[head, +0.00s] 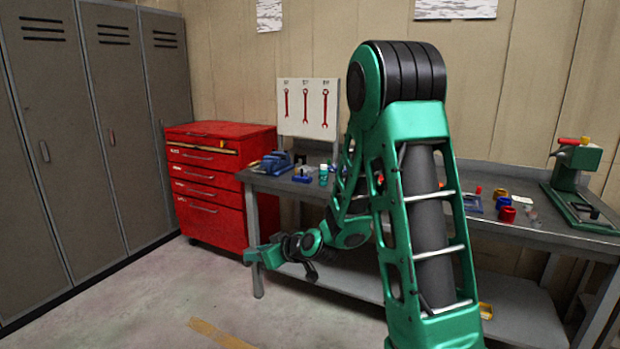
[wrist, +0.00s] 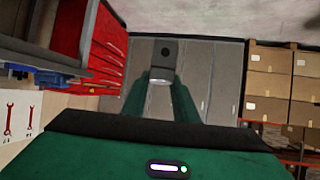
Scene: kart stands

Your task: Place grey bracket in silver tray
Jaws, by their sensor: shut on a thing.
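My gripper (head: 256,256) is low in front of the workbench's left front leg in the head view, below the level of the bench top. In the wrist view, its two green fingers (wrist: 161,88) are shut on the grey bracket (wrist: 166,50), a dark grey piece with a small hole that sticks out past the fingertips. The bracket cannot be made out in the head view. I cannot make out the silver tray in either view; my arm hides part of the bench top.
The grey workbench (head: 520,232) carries a blue vise (head: 272,163), a teal can (head: 323,175), a red roll (head: 507,213) and a green press (head: 573,180). A red drawer cabinet (head: 208,190) and lockers (head: 60,140) stand left. Open floor (head: 190,290) lies in front.

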